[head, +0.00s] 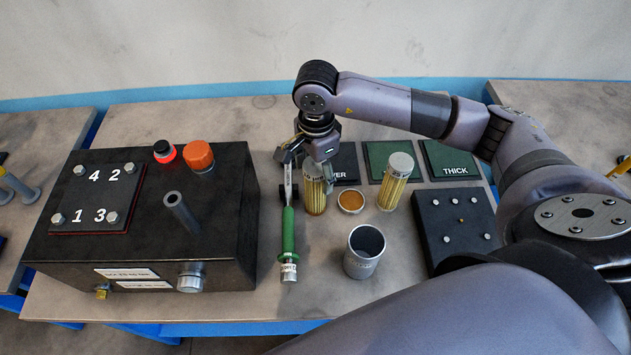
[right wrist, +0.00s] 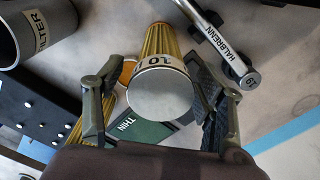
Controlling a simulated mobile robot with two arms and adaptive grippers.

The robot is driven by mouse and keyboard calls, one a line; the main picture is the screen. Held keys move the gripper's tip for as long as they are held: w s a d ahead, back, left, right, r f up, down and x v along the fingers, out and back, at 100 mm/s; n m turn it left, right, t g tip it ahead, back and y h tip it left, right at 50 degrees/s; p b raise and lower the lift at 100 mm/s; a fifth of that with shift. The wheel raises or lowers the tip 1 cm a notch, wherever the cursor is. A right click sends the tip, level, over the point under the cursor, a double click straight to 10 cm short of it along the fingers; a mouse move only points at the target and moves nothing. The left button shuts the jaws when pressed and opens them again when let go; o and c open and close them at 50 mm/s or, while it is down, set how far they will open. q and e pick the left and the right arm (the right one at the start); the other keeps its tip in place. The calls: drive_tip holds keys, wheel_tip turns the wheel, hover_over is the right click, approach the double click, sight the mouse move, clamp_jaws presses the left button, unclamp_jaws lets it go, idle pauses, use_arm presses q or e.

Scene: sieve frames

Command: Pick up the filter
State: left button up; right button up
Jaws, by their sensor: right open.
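A pleated yellow filter (head: 314,197) with a pale metal cap stands upright on the table in the head view. In the right wrist view the filter (right wrist: 165,92), marked "10", is between the two fingers. My right gripper (head: 308,168) is open around the top of this filter; it also shows in the right wrist view (right wrist: 153,78). Small gaps seem to show beside the cap. A second yellow filter (head: 396,184) stands to the right, partly hidden by a finger in the wrist view. My left gripper is not in view.
A green-handled torque wrench (head: 288,228) lies close left of the filter. An orange-topped disc (head: 350,201), a metal cup (head: 365,252) and a bolted dark plate (head: 455,228) are to the right. A large black box (head: 225,215) fills the left. Labelled plates (head: 452,160) lie behind.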

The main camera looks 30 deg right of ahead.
drive_tip(key=shift+f, duration=0.7)
drive_tip(key=shift+c, duration=0.4)
clamp_jaws()
